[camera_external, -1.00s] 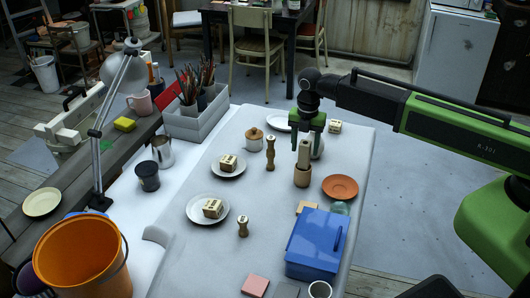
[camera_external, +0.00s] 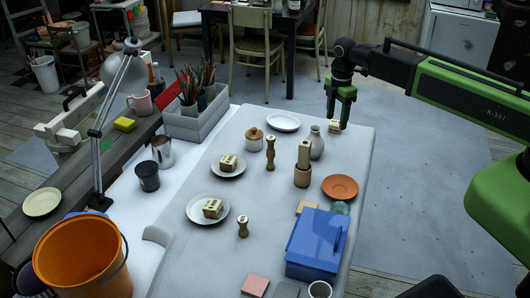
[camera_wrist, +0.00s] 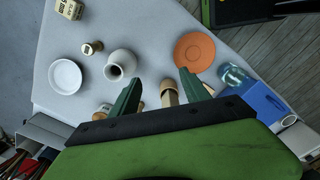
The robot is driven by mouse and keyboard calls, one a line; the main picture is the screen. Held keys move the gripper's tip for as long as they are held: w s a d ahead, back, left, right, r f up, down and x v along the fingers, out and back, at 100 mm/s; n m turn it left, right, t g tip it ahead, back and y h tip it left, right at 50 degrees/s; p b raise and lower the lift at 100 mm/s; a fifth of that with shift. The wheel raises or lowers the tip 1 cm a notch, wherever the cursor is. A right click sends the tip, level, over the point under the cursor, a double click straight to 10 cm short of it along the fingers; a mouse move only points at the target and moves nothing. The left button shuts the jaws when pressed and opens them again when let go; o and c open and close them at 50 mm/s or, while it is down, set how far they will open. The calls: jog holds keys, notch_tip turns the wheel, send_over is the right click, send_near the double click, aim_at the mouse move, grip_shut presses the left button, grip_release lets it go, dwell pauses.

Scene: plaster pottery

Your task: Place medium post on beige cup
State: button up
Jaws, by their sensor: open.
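The medium post (camera_external: 304,154), a pale squared piece, stands upright on the beige cup (camera_external: 302,178), right of the table's middle. Whether its lower end sits inside the cup cannot be told. My gripper (camera_external: 339,122) is open and empty near the table's far right corner, apart from the post and beyond the vase. In the wrist view my gripper (camera_wrist: 160,78) has its fingers spread, with the post (camera_wrist: 169,91) showing between them at a distance. The cup is mostly hidden there.
The grey vase (camera_external: 317,143) stands just behind the post. A terracotta plate (camera_external: 340,187) lies to its right, and a blue box (camera_external: 315,243) in front. A tall wooden post (camera_external: 270,153) stands to the left. A small marked block (camera_external: 334,126) is below my gripper.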

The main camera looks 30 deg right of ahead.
jog(key=s+d+f+m+b, duration=0.1)
jog(key=s+d+m, duration=0.2)
jog(key=d+m, duration=0.6)
jog(key=s+d+f+m+b, duration=0.2)
jog(key=s+d+m, duration=0.1)
jog(key=d+m, duration=0.6)
jog(key=shift+d, duration=2)
jog(key=shift+f, duration=0.1)
